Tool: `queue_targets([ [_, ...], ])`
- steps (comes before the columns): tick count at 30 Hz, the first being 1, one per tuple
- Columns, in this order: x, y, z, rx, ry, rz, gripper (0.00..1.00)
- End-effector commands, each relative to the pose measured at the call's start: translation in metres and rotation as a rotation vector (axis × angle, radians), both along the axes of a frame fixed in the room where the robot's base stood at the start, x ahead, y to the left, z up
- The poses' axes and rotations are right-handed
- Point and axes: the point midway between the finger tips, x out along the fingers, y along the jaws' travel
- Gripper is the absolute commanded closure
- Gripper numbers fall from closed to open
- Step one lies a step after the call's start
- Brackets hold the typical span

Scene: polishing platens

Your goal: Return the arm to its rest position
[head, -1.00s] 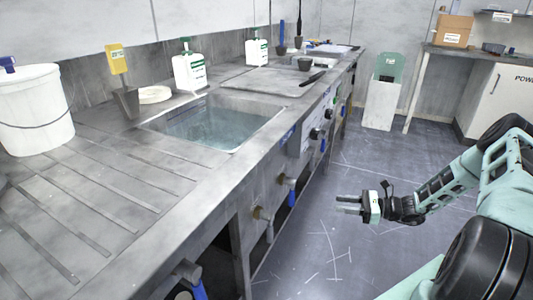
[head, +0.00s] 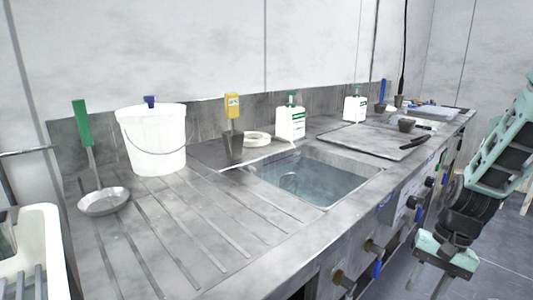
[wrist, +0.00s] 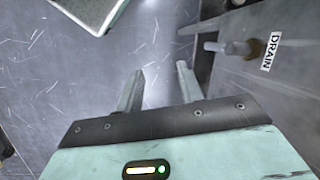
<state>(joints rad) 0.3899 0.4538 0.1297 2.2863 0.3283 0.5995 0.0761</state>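My arm is folded at the right edge of the head view, with teal links and black joints. My gripper (head: 428,282) hangs low beside the front of the steel sink bench (head: 265,262), with its fingers pointing down. In the wrist view my gripper (wrist: 160,80) has its two grey fingers apart with nothing between them. The grey floor (wrist: 75,75) shows beyond them. The gripper looks clear of the bench front, where a tap and a DRAIN label (wrist: 271,51) show close on the right.
The bench carries a ladle (head: 103,201), a white bucket (head: 157,150), a yellow-handled scraper (head: 232,140), white bottles (head: 291,120) and a filled basin (head: 305,180). Valves (head: 374,247) stick out of its front near my gripper. A white tub (head: 35,245) stands at lower left.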

Motion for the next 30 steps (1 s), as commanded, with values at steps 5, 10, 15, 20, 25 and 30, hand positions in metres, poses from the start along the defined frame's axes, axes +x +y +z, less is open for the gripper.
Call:
queue_targets([
  [5,-0.014,0.02,0.043,-0.168,-0.175,0.283,0.62],
  [10,-0.025,0.035,0.07,-0.26,-0.312,0.478,0.62],
  [15,-0.036,0.061,0.088,-0.301,-0.415,0.654,0.62],
  [20,-0.06,0.123,0.093,-0.234,-0.388,0.837,0.62],
  [25,-0.1,0.178,0.099,-0.179,-0.356,1.033,0.62],
  [30,-0.15,0.219,0.105,-0.138,-0.314,1.233,0.62],
])
